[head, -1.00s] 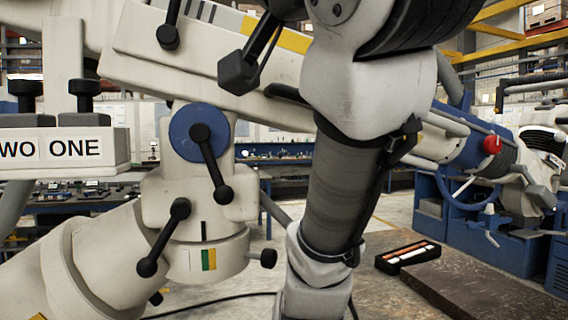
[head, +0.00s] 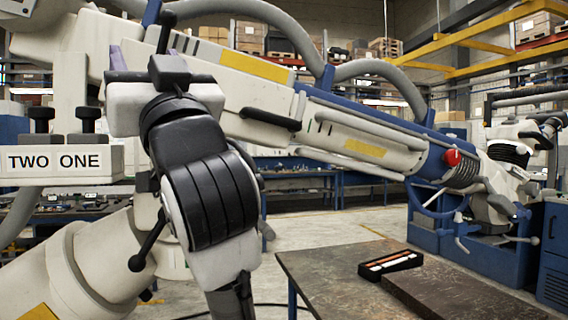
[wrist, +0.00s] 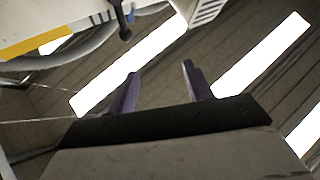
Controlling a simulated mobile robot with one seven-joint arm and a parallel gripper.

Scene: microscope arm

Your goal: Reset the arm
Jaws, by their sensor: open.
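The microscope arm is a large cream and blue jointed arm (head: 262,92) with yellow stripes, running from upper left down to the right. A black-knobbed lever (head: 168,18) stands up near its upper left. Another black ball lever (head: 137,263) hangs at the lower joint. My gripper (head: 148,52) is raised in front of the arm's left part, its purple fingers pointing up. My forearm hides the middle joint. In the wrist view, my gripper (wrist: 160,70) is open, with nothing between its fingers. A black lever (wrist: 124,22) shows ahead, apart from the fingertips.
A cream block labelled TWO and ONE (head: 62,162), with two black knobs, stands at the left. A dark table (head: 325,285) at lower right bears a black tray (head: 390,264) with light and orange items. A red knob (head: 452,157) sits on the arm's right part.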

